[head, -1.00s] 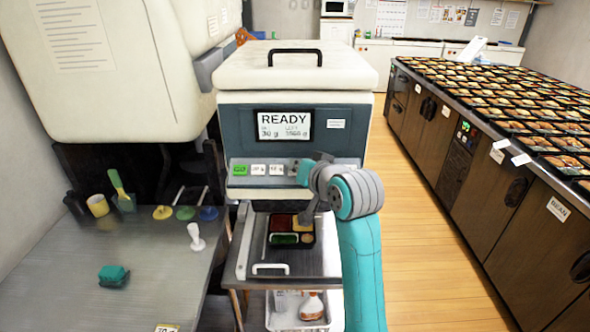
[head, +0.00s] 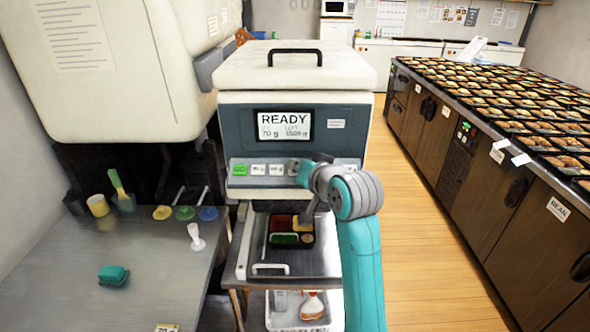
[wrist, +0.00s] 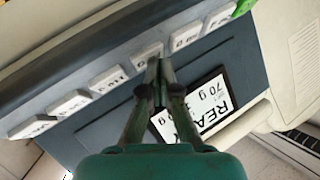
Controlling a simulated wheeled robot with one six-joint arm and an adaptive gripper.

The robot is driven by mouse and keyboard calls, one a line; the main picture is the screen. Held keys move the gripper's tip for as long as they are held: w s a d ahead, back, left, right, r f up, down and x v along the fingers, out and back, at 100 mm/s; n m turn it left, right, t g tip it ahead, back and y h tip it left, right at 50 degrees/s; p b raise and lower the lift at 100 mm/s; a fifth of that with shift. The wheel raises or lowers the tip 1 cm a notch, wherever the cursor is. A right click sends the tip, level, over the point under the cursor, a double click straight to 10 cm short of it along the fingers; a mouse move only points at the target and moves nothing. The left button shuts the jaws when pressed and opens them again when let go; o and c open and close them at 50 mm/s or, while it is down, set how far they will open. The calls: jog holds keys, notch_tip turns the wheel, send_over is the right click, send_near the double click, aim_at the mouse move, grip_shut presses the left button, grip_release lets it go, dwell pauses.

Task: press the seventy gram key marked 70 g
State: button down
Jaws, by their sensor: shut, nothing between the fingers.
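The dispenser's key row (head: 262,169) runs below its display, with a green GO key (head: 240,169) at the left end and white keys beside it. The display (head: 283,126) reads READY and 70 g; it also shows in the wrist view (wrist: 203,101). In the head view my arm hides the right-hand keys.
A bento tray (head: 292,246) with food sits on the shelf below the dispenser.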

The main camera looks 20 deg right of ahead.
jog(key=shift+s+a+r, duration=0.1)
jog(key=shift+s+r, duration=0.25)
jog(key=shift+r, duration=0.25)
jog(key=shift+r, duration=0.15)
jog(key=shift+s+a+r, duration=0.15)
jog(key=shift+s+r, duration=0.25)
jog(key=shift+r, duration=0.3)
jog(key=shift+s+a+r, duration=0.1)
jog(key=shift+s+r, duration=0.3)
jog(key=shift+r, duration=0.25)
jog(key=shift+s+a+r, duration=0.15)
jog(key=shift+s+r, duration=0.25)
jog(key=shift+r, duration=0.3)
jog(key=shift+f, duration=0.1)
